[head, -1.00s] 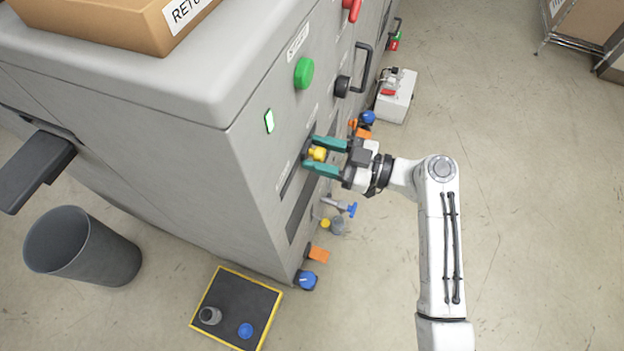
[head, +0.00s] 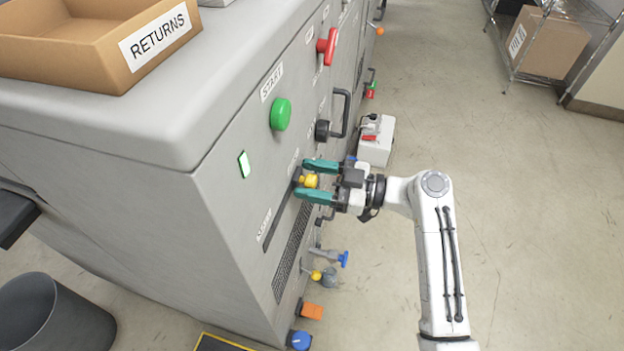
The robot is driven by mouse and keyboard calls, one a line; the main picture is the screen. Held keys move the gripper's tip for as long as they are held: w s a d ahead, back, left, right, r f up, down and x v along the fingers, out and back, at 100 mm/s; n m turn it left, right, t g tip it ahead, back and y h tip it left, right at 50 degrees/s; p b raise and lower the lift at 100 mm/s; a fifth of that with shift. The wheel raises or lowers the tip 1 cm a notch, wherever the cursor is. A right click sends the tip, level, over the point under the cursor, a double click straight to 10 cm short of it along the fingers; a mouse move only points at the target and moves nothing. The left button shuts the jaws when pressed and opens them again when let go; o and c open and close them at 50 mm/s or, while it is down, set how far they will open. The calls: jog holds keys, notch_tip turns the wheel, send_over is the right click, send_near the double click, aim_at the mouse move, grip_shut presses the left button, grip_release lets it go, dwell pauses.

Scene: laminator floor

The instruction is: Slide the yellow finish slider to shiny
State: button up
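The yellow finish slider knob (head: 309,181) sits at the upper end of a dark slanted slot (head: 278,238) on the grey machine's side face. My gripper (head: 315,182) is at the knob, with one teal finger above it and one below. Whether both fingers touch the knob cannot be told from this angle. The slot below the lower finger is bare. The lettering beside the slot is too small to read surely.
A green START button (head: 280,114), a red handle (head: 327,46) and a black bar handle (head: 340,114) stick out above the slider. Blue, yellow and orange controls (head: 312,310) stick out lower down. A RETURNS box (head: 100,45) sits on top.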

jog(key=v, duration=1.1)
dwell(0.4)
